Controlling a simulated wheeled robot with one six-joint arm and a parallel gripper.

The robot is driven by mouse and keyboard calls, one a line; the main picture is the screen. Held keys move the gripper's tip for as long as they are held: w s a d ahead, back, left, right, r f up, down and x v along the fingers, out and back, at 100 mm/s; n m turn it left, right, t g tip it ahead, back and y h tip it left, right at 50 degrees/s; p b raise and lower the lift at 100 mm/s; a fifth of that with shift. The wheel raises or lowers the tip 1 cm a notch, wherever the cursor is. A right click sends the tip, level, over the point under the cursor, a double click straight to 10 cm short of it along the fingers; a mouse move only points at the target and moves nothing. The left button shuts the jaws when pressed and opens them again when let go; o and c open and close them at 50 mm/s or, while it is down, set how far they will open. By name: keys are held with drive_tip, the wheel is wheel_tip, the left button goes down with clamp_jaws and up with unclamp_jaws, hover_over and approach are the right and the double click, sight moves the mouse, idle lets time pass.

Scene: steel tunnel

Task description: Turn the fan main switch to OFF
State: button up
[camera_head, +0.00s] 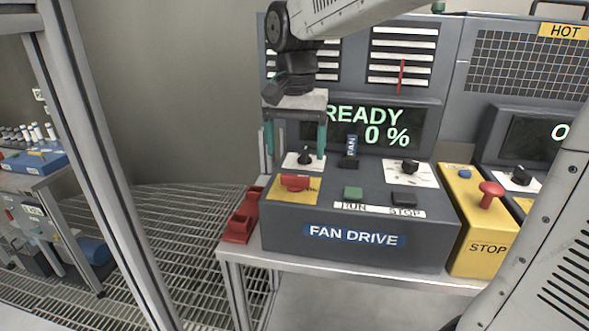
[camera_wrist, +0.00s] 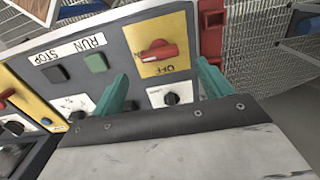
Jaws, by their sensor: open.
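The red rotary switch (camera_head: 295,183) sits on a yellow plate at the left front of the FAN DRIVE panel (camera_head: 354,236). Its handle lies roughly crosswise. In the wrist view the red switch (camera_wrist: 157,50) also lies crosswise, and the word OFF reads upside down on the plate between it and my gripper. My gripper (camera_head: 295,155) is open and empty, its teal fingers pointing down around the small black knob on a white plate behind the red switch. In the wrist view my gripper's fingers (camera_wrist: 162,75) stand apart, short of the red switch. Contact with the knob cannot be told.
Green RUN (camera_head: 353,193) and black STOP (camera_head: 403,199) buttons lie right of the switch. A black FAN-tagged lever (camera_head: 350,152) and display reading READY 0 % stand behind. A red bracket (camera_head: 241,217) is at the left; a yellow stop box (camera_head: 477,219) is at the right.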

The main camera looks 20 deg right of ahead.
sight(295, 175)
wheel_tip(295, 175, down, 6)
drive_tip(key=shift+r, duration=0.15)
drive_tip(key=c, duration=1)
